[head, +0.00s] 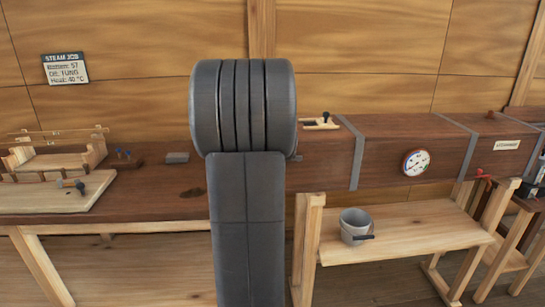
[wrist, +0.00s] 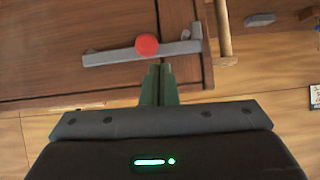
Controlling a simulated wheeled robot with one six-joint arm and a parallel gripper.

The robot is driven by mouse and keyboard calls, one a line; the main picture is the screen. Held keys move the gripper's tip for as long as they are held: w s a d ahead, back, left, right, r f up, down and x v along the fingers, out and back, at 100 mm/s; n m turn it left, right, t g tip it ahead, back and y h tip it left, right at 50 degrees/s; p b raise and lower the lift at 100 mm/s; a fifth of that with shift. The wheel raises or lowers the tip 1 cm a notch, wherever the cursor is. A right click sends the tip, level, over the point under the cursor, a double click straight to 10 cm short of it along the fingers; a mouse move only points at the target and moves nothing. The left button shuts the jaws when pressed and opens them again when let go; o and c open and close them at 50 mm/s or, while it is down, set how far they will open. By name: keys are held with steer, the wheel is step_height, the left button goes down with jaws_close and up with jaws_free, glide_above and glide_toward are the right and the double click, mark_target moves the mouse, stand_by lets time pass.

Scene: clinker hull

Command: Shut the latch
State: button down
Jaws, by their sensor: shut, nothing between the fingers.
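The latch (wrist: 120,55) shows in the wrist view as a grey metal bar with a round red knob (wrist: 147,44) near its middle. It lies across a brown wooden panel (wrist: 100,25). Its right end is by a small grey upright piece (wrist: 197,32) at the panel's edge; I cannot tell if it is seated there. My gripper (wrist: 159,70) has green fingers, shut and empty, with tips just below the bar and the knob. I cannot tell if they touch. In the head view my arm hides the latch and gripper.
The long wooden steam box (head: 385,140) with a round gauge (head: 416,162) runs right in the head view. A bucket (head: 354,226) stands on a low bench (head: 420,233). A workbench (head: 150,205) with small wooden pieces is at left. A plywood wall stands behind.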

steer(key=w+a+r+v, duration=0.1)
steer(key=a+v, duration=0.1)
steer(key=v, duration=1)
steer(key=shift+r, duration=0.4)
steer(key=w+d+f+b, duration=0.1)
steer(key=w+f, duration=0.8)
steer(key=shift+d+f, duration=0.25)
steer(key=shift+d, duration=0.1)
